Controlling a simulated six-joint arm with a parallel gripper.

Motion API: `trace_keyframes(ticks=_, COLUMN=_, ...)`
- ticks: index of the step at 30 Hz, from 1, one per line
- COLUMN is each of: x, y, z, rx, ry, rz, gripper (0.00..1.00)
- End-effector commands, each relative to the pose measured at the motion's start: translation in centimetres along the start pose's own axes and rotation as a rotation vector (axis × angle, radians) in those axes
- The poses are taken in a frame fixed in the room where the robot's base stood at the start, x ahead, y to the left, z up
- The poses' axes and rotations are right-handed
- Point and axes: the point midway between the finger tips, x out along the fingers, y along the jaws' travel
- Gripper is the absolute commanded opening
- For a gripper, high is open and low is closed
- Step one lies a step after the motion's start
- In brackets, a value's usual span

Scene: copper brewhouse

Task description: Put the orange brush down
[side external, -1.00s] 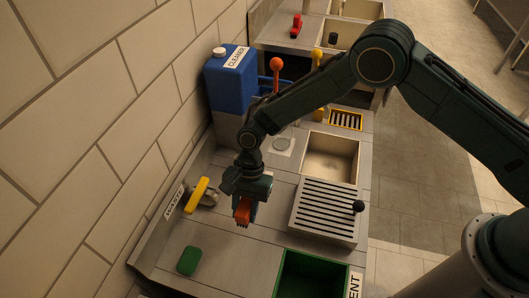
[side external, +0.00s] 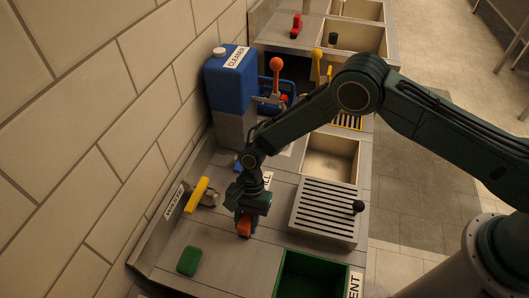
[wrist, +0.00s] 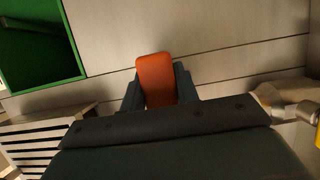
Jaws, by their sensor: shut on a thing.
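The orange brush (side external: 244,228) is held in my gripper (side external: 245,220), low over the grey counter (side external: 222,245) and left of the slatted drain panel. I cannot tell whether its underside touches the counter. In the wrist view the orange brush (wrist: 155,78) stands between the two dark fingers of my gripper (wrist: 157,90), which are shut on its sides. The lower part of the brush is hidden by the gripper there.
A green block (side external: 189,261) lies at the front left, and a green-lined bin (side external: 310,275) opens at the front right. A yellow-handled valve (side external: 197,194) sticks out by the wall. The slatted panel (side external: 325,211) has a black knob. A blue cleaner canister (side external: 231,78) stands behind.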

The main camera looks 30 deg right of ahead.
Motion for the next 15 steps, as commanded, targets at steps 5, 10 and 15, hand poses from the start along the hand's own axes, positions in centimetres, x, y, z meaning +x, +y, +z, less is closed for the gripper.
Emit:
trace_keyframes(ticks=5, x=0.0, y=-0.02, z=0.0, rx=0.0, ry=0.0, rz=0.0, gripper=0.0)
trace_keyframes(ticks=10, x=0.19, y=0.0, z=-0.07, rx=0.0, ry=0.0, rz=0.0, gripper=0.0)
trace_keyframes(ticks=15, x=0.27, y=0.01, z=-0.1, rx=0.0, ry=0.0, rz=0.0, gripper=0.52)
